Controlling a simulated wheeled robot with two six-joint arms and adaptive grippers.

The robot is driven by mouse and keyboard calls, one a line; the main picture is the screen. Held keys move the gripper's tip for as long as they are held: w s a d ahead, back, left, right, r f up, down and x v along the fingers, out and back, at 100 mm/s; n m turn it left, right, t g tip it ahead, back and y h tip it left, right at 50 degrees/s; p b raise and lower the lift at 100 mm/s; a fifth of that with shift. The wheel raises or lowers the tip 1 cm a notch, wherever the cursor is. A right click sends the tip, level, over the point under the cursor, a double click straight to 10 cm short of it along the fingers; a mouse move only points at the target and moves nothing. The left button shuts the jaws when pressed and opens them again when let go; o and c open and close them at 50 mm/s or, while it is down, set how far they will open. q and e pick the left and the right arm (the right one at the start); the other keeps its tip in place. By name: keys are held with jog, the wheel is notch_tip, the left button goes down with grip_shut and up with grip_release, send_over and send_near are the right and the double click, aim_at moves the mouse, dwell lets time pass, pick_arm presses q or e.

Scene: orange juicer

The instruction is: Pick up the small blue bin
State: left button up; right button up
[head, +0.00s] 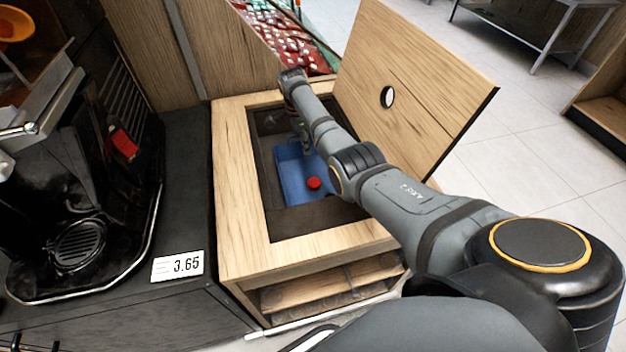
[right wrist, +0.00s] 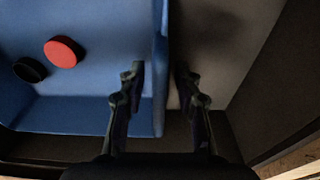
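The small blue bin (head: 291,178) sits down inside the square opening of a wooden cabinet. A red round cap (head: 314,183) lies in it. In the right wrist view the bin (right wrist: 95,112) fills the left side, with the red cap (right wrist: 64,51) and a black cap (right wrist: 30,69) on its floor. My right gripper (head: 304,140) reaches down into the opening at the bin's far side. Its fingers (right wrist: 158,85) are apart, one on each side of the bin's wall, with a gap to the wall visible. My left gripper is not in view.
The wooden lid (head: 425,75) with a round hole stands open at the right of the opening. The cabinet's wooden rim (head: 238,185) surrounds the bin. A black juicer machine (head: 85,190) and a 3.65 price tag (head: 178,266) are at the left.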

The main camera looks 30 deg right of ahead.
jog(key=shift+f, duration=0.1)
grip_shut()
dwell(0.5)
